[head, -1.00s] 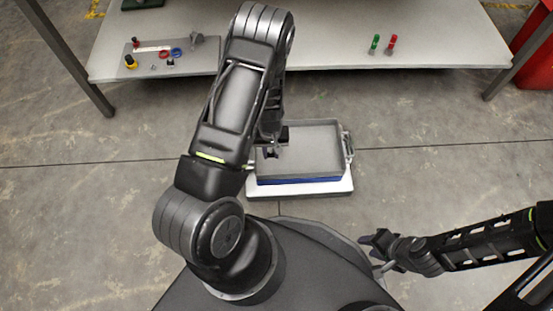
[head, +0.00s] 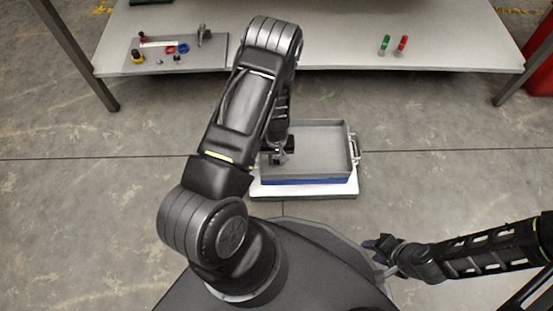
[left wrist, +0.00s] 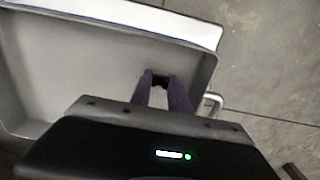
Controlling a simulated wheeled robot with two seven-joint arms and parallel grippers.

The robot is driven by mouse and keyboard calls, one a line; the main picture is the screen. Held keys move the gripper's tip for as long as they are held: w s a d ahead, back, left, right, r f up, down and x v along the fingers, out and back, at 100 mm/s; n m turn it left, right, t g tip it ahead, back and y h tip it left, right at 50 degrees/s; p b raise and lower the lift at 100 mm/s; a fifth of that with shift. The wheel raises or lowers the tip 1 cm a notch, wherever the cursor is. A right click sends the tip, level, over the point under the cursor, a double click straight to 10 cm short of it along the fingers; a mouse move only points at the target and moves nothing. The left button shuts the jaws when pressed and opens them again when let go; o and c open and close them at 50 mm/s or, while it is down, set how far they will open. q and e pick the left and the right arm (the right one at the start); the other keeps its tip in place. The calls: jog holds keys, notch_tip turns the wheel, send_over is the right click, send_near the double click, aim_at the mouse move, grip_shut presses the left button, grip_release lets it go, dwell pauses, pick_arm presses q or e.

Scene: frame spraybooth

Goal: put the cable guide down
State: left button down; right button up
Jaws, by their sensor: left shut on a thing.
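The cable guide (left wrist: 160,82) is a small black piece between the fingertips of my left gripper (left wrist: 162,90) in the left wrist view. The left gripper is shut on it, over the inside of a grey tray (left wrist: 75,65). In the head view the left gripper (head: 278,158) is at the left part of the tray (head: 325,148), partly hidden by my arm. I cannot tell whether the guide touches the tray floor. My right gripper (head: 376,246) is low at the right, away from the tray; its jaws are too small to judge.
The tray has a blue lower part, a metal handle (head: 355,148) at its right and a white base (head: 305,190) on the floor. A table (head: 300,45) behind holds a board (head: 215,50) with small parts, and green (head: 385,44) and red (head: 403,43) items. The tray's right half is clear.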

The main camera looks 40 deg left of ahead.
aim_at(277, 161)
pick_arm(q)
jog(key=c, duration=1.2)
grip_release()
jog(key=shift+c, duration=0.2)
notch_tip(277, 161, up, 12)
jog(key=p, duration=0.5)
